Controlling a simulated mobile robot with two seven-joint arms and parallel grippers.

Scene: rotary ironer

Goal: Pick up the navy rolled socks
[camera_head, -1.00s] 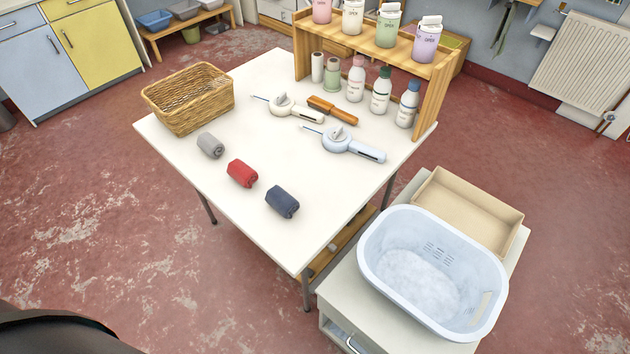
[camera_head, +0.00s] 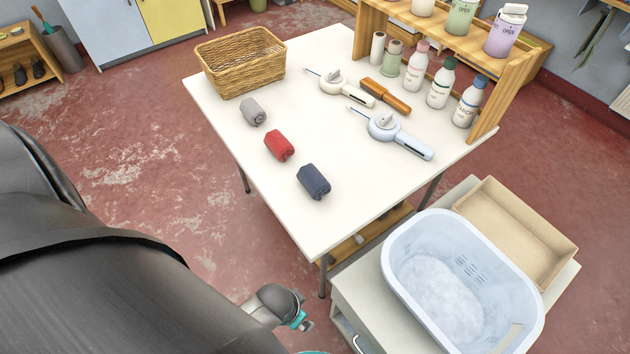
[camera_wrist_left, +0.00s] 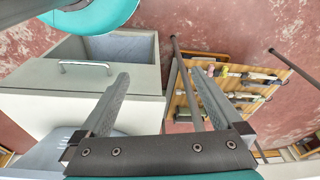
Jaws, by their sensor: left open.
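The navy rolled socks (camera_head: 313,182) lie on the white table (camera_head: 290,215), near its front edge in the head view. The red rolled socks (camera_head: 279,146) and the grey rolled socks (camera_head: 252,112) lie in a row behind them to the left. My left gripper (camera_wrist_left: 165,95) shows in the left wrist view with its two fingers apart and nothing between them. It is away from the socks, with a cabinet and the shelf under the table in its view. The socks do not show in the wrist view. My right gripper is in neither view.
A wicker basket (camera_head: 240,62) stands at the table's back left. Two pale handled tools (camera_head: 398,135) and several bottles (camera_head: 440,82) by a wooden rack (camera_head: 490,120) fill the right. A pale blue basin (camera_head: 400,262) and a cardboard tray (camera_head: 515,225) sit beside the table.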

